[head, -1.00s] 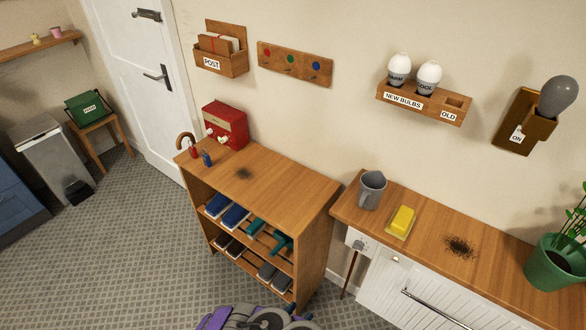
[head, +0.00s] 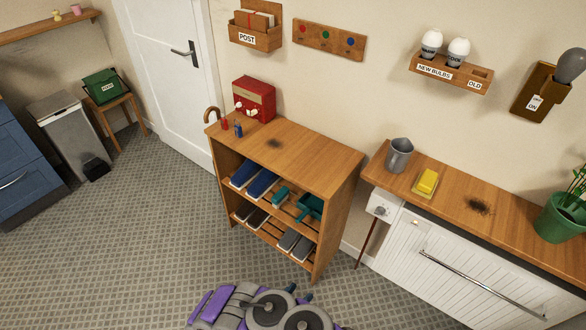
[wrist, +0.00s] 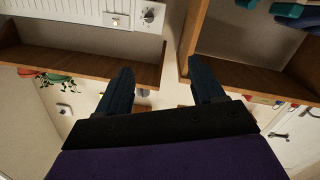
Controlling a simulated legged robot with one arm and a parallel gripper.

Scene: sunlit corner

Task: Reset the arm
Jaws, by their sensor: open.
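My gripper (wrist: 158,88) shows in the wrist view with its two dark blue fingers spread apart and nothing between them. The wrist picture is upside down, with the counter and the shoe shelf along its top. In the head view my folded purple and grey arm (head: 262,308) is at the bottom middle, low in front of the shoe shelf (head: 318,165). Small dark tips show there beside the arm, but I cannot make out the fingers clearly. No object is in my grasp.
The white-fronted counter (head: 440,195) stands at right, bearing a grey jug (head: 399,155), a yellow sponge-like block (head: 428,181) and a green plant pot (head: 560,217). A grey bin (head: 62,133) stands at left. The patterned floor (head: 120,240) is clear at left.

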